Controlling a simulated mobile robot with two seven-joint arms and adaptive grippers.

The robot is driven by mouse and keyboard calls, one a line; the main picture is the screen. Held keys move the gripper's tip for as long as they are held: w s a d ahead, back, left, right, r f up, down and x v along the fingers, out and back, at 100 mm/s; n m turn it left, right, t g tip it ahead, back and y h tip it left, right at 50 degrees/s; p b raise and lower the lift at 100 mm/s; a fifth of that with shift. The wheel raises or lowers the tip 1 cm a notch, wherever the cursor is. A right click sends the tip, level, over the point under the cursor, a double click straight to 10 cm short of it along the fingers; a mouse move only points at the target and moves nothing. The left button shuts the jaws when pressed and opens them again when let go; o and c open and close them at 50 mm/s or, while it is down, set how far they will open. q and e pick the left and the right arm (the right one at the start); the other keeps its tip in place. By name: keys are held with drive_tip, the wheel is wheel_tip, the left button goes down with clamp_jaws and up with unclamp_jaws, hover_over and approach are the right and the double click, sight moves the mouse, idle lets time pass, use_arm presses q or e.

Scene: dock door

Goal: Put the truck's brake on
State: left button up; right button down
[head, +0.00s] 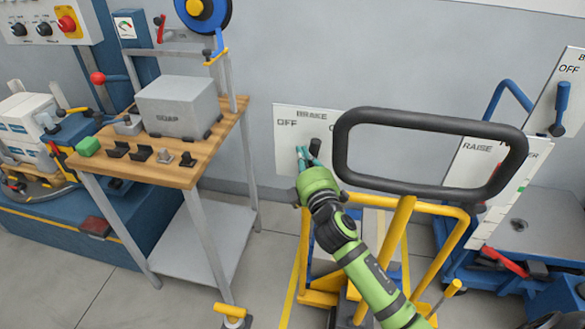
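The truck has a yellow frame (455,213) and a black loop handle (430,122). Beyond the handle's left end stands a white brake panel (287,128) marked BRAKE and OFF; its right part is hidden by the handle. A dark brake lever (315,143) shows on the panel, right of the word OFF. My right gripper (308,156), on a green arm, is in front of the panel with its fingertips at the lever. Whether the fingers touch or enclose it is too small to tell. My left gripper is out of view.
A wooden-topped bench (165,170) with a grey SOAP box (180,106) stands left of the gripper. A white RAISE panel (480,165) and another OFF panel (570,90) with a blue lever (560,110) are at the right. The handle's left end is close to my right wrist.

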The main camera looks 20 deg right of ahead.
use_arm(q)
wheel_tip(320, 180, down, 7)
drive_tip(key=b, duration=0.6)
use_arm(e)
drive_tip(key=shift+s+d+f+m+t+h, duration=0.1)
drive_tip(key=shift+s+d+m+t+h, duration=0.25)
drive_tip(key=shift+d+m, duration=0.35)
drive_tip(key=shift+s+d+f+m+t+h, duration=0.15)
drive_tip(key=shift+s+d+m+t, duration=0.2)
drive_tip(key=shift+m, duration=0.6)
drive_tip(key=shift+s+d+f+m+t+h, duration=0.1)
drive_tip(key=shift+s+d+m+t+h, duration=0.1)
drive_tip(key=shift+s+d+m, duration=0.5)
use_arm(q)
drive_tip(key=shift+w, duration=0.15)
use_arm(e)
drive_tip(key=shift+w, duration=0.25)
drive_tip(key=shift+r+m, duration=0.1)
drive_tip(key=shift+m, duration=0.15)
